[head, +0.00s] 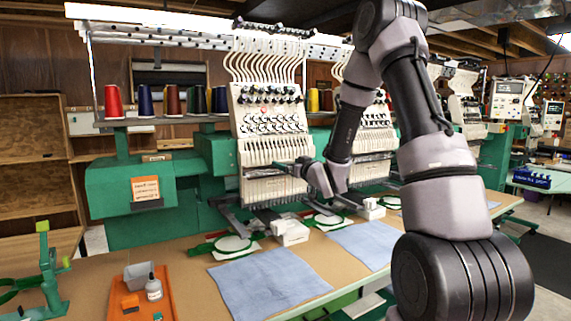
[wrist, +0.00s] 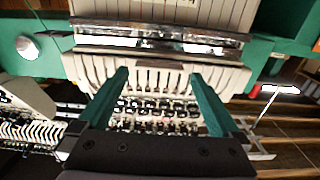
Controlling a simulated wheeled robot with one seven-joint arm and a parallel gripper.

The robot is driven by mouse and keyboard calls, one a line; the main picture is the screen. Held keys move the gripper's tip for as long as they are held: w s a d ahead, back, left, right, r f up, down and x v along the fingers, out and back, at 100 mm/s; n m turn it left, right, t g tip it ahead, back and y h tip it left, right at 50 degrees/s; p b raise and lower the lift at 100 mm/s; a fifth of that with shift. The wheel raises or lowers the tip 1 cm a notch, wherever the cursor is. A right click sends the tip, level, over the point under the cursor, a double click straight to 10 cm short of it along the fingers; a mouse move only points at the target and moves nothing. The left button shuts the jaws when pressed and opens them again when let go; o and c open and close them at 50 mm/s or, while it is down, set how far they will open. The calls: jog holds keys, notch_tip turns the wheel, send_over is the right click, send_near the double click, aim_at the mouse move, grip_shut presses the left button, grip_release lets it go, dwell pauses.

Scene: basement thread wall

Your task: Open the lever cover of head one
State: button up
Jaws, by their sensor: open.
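Head one (head: 270,110) is the nearest cream embroidery head, with dials, a slotted cream panel (head: 262,152) and a shiny strip (head: 258,173) below it. The strip runs across the head, and the frames do not clearly mark which part is the lever cover. My gripper (head: 288,164) is in front of the head at the strip's height. In the wrist view, which looks turned over, my gripper (wrist: 160,73) has its green fingers spread with nothing between them. The slotted panel (wrist: 150,78) is behind the fingertips and the shiny strip (wrist: 155,42) lies beyond. Contact cannot be told.
A second head (head: 365,130) stands to the right. Thread cones (head: 172,100) stand on the rack at left. The table carries blue cloths (head: 268,283), green hoops (head: 232,243), white blocks (head: 291,232) and an orange tray (head: 143,300).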

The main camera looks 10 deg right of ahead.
jog(key=shift+x, duration=1.1)
grip_shut()
jog(key=shift+s, duration=0.1)
